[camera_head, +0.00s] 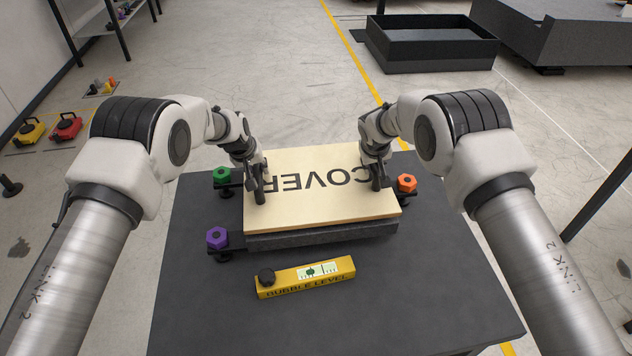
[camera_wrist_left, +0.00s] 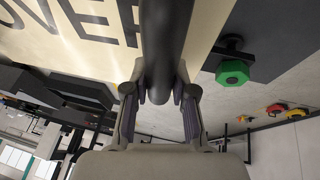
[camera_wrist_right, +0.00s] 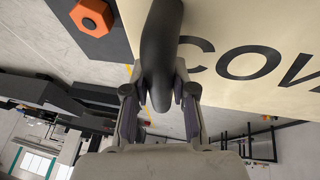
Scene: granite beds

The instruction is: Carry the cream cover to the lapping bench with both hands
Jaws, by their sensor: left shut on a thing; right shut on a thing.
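The cream cover (camera_head: 315,196) is a flat panel with the word COVER upside down in the head view. It lies level over a dark granite slab (camera_head: 325,237) on a dark table; I cannot tell whether a gap separates them. My left gripper (camera_head: 258,180) is shut on a black handle (camera_wrist_left: 165,40) at the cover's left side. My right gripper (camera_head: 374,165) is shut on a black handle (camera_wrist_right: 158,50) at its right side. The cover also shows in both wrist views. I cannot tell which surface is the lapping bench.
Green (camera_head: 222,174), purple (camera_head: 217,238) and orange (camera_head: 407,183) knobs stand beside the slab. A yellow bubble level (camera_head: 306,277) lies on the table (camera_head: 400,300) in front. A black open tray (camera_head: 430,52) and a large dark block (camera_head: 570,35) are at the back right.

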